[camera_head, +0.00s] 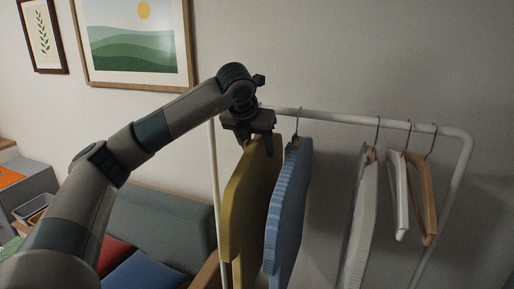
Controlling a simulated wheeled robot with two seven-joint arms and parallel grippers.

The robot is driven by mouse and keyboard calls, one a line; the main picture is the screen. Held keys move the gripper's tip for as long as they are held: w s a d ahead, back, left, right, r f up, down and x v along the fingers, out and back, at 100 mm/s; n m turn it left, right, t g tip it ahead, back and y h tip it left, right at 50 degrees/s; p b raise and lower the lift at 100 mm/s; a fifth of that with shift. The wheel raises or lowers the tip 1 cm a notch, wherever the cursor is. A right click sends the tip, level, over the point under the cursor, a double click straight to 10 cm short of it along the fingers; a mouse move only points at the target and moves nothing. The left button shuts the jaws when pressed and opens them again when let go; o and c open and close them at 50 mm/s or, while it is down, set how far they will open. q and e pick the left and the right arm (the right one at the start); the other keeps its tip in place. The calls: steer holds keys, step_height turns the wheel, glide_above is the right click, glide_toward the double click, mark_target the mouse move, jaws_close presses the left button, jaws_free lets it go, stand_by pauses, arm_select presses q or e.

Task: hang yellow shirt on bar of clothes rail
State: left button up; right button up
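A yellow shirt (252,200) hangs upright at the left end of the clothes rail (345,119). My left gripper (254,146) is right at the top of the yellow shirt, just below the bar's left end. The gripper body covers the shirt's hanger and hook, so I cannot tell whether the hook sits on the bar. The fingers are dark and partly hidden, and whether they are shut on the hanger is unclear. My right gripper is not in view.
A blue shirt (288,205) hangs just right of the yellow one. Further right hang a white shirt (361,215), a white hanger (399,195) and a wooden hanger (425,200). A sofa (165,225) with red and blue cushions stands behind at left.

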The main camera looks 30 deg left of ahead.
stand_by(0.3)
arm_select(q)
steer(key=shift+s+r+b, duration=0.3)
steer(key=shift+r+b, duration=0.05)
steer(key=shift+r, duration=0.05)
steer(key=b+v, duration=0.2)
steer(key=v, duration=0.5)
steer(key=shift+d, duration=0.1)
steer(key=b+v, duration=0.1)
steer(key=v, duration=0.8)
steer(key=shift+r, duration=0.2)
